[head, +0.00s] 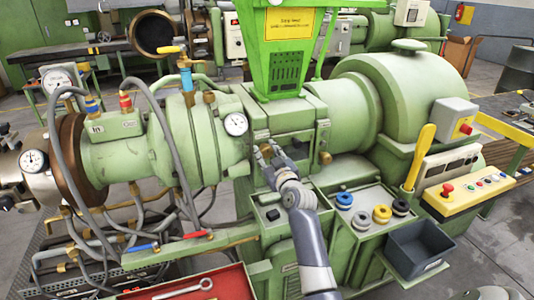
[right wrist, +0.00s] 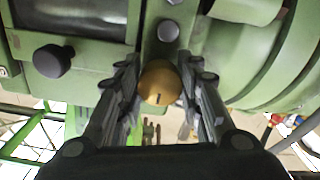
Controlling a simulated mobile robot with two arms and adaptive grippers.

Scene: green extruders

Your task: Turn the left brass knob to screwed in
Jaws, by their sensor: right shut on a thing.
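The left brass knob (right wrist: 158,82) sits between the fingers of my right gripper (right wrist: 160,88) in the right wrist view. A short dark mark shows on its round face. The fingers are shut on the knob from both sides. In the head view my right gripper (head: 267,152) is at the front of the green extruder (head: 285,125), below the hopper, and mostly hides this knob. A second brass knob (head: 325,158) stands free to its right.
A tray with blue, yellow and dark rings (head: 382,213) and a dark grey bin (head: 418,248) are to the right of my arm. A red tray with a wrench (head: 208,283) is at the lower left. Hoses and gauges crowd the left side.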

